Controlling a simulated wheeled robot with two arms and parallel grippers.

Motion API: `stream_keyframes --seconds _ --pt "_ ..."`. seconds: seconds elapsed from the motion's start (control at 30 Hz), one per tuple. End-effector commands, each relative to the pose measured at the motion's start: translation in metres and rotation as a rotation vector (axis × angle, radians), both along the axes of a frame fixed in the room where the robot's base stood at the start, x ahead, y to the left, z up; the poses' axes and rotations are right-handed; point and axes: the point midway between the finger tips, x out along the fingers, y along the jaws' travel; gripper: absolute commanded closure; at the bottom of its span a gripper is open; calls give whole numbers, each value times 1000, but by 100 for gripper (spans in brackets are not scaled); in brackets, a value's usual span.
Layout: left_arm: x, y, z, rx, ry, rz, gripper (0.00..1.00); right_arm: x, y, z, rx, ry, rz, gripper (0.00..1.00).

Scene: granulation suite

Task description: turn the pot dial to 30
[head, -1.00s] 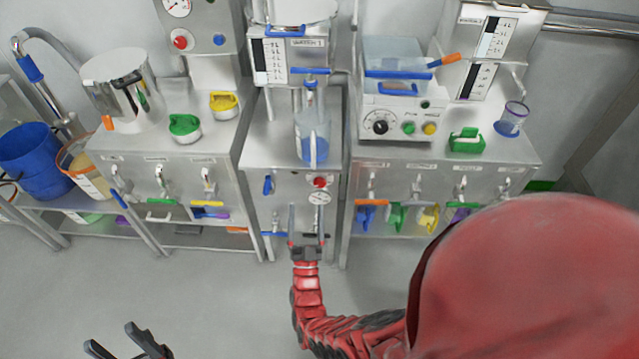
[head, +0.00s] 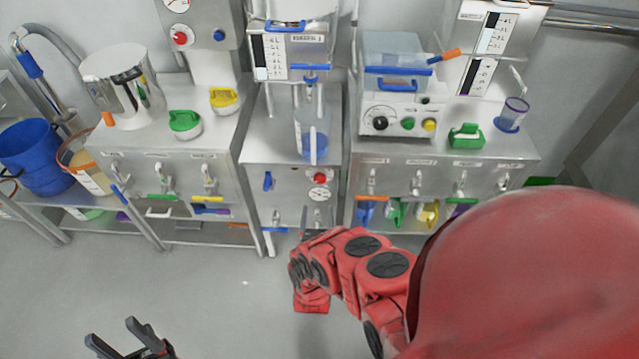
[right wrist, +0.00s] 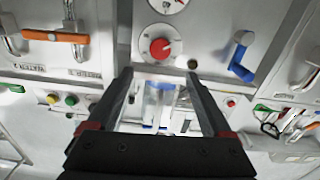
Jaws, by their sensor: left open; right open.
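A red dial (head: 320,178) sits on the front of the middle steel cabinet, above a round gauge (head: 319,194). In the right wrist view the red dial (right wrist: 160,46) has a pale ring and lies just beyond my fingertips, between their lines; its setting is too small to read. I cannot tell from labels whether this is the pot dial. My right gripper (head: 317,221) is open, below the dial and apart from it, partly hidden by my forearm; its open fingers also show in the right wrist view (right wrist: 160,76). My left gripper (head: 111,331) is open and empty over the floor.
Other controls are a black dial (head: 379,123) on the right unit and a red knob (head: 179,38) on the left machine. A blue valve handle (head: 267,182) is beside the red dial. A clear vessel (head: 313,128) stands above. The floor in front is clear.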

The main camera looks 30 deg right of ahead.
Motion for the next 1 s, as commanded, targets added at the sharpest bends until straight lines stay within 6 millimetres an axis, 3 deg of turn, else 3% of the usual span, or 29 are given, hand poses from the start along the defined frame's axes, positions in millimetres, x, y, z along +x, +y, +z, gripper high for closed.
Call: stream_keyframes --seconds 0.03,0.17,0.4,0.7,1.0 --pt "0 0 -12 0 0 0 45 11 -8 -4 -2 -7 -2 16" --pt "0 0 -26 0 0 0 45 37 -25 -4 -1 -7 -2 16" --pt "0 0 -24 0 0 0 45 73 -49 0 2 -8 -3 16" --pt "0 0 -32 0 0 0 45 101 -68 -1 1 -6 -1 16" --pt "0 0 -33 0 0 0 45 109 -73 1 -1 -4 -1 16"
